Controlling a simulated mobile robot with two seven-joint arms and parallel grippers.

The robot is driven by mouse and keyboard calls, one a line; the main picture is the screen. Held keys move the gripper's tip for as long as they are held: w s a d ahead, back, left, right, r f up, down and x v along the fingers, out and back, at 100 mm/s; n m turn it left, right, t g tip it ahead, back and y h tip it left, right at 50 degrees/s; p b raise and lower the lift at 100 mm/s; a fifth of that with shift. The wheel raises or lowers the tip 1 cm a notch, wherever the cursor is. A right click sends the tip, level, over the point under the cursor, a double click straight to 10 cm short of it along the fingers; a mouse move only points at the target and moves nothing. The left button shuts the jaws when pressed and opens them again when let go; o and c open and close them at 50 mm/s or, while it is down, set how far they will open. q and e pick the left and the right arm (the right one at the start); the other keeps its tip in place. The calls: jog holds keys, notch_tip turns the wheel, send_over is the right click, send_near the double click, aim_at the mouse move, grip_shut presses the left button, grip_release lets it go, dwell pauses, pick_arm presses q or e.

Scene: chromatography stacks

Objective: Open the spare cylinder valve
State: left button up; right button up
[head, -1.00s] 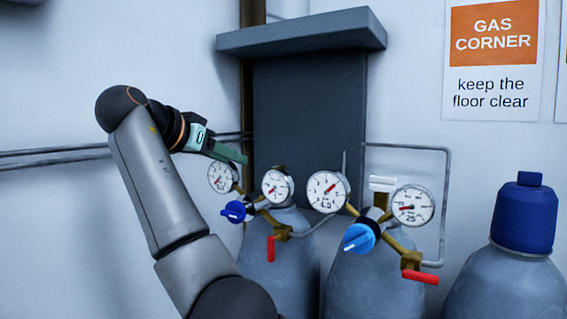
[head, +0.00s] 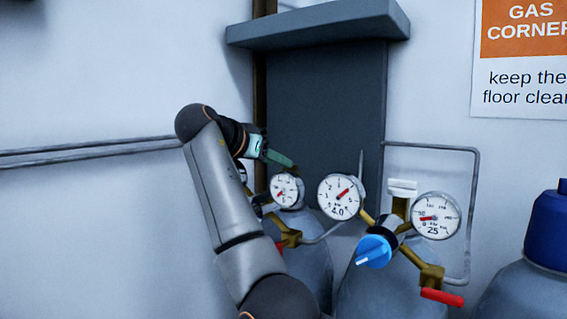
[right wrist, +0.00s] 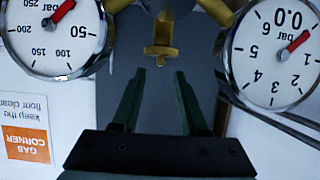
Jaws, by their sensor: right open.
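The left cylinder (head: 312,262) carries a regulator with a round gauge (head: 284,190); my right arm hides its left gauge and blue knob. In the right wrist view, a brass valve piece (right wrist: 161,52) stands between a 0.0 bar gauge (right wrist: 277,52) and a gauge marked up to 250 (right wrist: 55,35). My right gripper (head: 284,160) is open and empty, just above the left cylinder's regulator. Its two green fingers (right wrist: 155,98) point at the brass piece, which lies beyond their tips, apparently apart from them. No label shows which cylinder is the spare.
The right cylinder (head: 375,285) has two gauges, a light blue knob (head: 373,251), a white handwheel (head: 402,187) and a red lever (head: 442,297). A blue-capped cylinder (head: 548,235) stands farther right. A dark panel (head: 325,100) with a ledge is behind; pipes run along the wall.

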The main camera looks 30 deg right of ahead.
jog(key=shift+x, duration=1.9)
grip_shut()
